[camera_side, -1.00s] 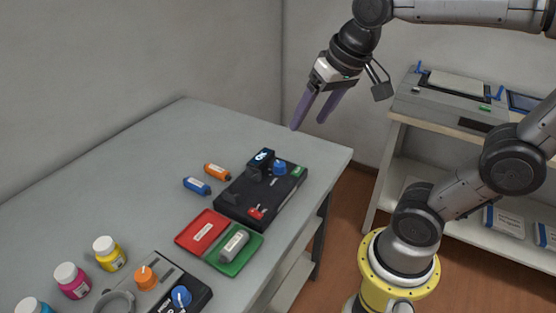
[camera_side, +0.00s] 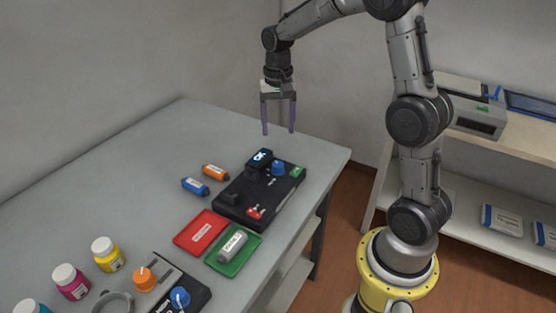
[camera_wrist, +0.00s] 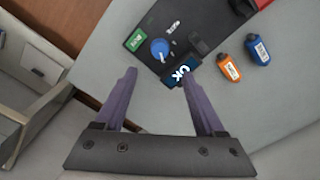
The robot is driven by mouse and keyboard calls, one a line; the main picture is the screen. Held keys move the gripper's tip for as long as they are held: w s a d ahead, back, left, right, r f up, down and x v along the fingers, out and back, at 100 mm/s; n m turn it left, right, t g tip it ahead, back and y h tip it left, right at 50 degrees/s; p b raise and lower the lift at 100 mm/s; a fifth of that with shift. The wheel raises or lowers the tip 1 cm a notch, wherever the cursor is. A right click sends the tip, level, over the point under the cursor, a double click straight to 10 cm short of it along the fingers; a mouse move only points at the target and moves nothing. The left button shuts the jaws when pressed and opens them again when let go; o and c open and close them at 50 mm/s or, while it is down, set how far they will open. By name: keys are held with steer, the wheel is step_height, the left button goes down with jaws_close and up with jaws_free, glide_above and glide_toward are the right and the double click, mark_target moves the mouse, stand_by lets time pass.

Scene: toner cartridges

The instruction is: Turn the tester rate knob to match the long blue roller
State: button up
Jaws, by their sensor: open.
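The black tester (camera_side: 240,207) lies on the grey table. Its blue knob (camera_side: 278,168) stands near the far end, beside a small display (camera_side: 261,158) that reads "OK". In the wrist view the blue knob (camera_wrist: 160,47) shows a white pointer mark, and the display (camera_wrist: 181,72) is partly behind a finger. My gripper (camera_side: 279,132) points down above the far end of the tester, open and empty, clear of the knob. In the wrist view its purple fingers (camera_wrist: 158,76) are spread apart. I cannot make out a long blue roller for certain; a small blue cartridge (camera_side: 196,187) lies left of the tester.
An orange cartridge (camera_side: 215,171) lies beside the blue one. A red tray (camera_side: 187,238) and a green tray (camera_side: 215,263) with a grey cartridge (camera_side: 232,245) sit nearer. Several bottles and a second device (camera_side: 165,270) stand at front left. The table's far left is clear.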

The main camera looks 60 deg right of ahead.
mark_target(278, 164)
step_height(278, 164, down, 12)
steer(key=shift+r, duration=0.15)
stand_by(0.3)
jaws_close()
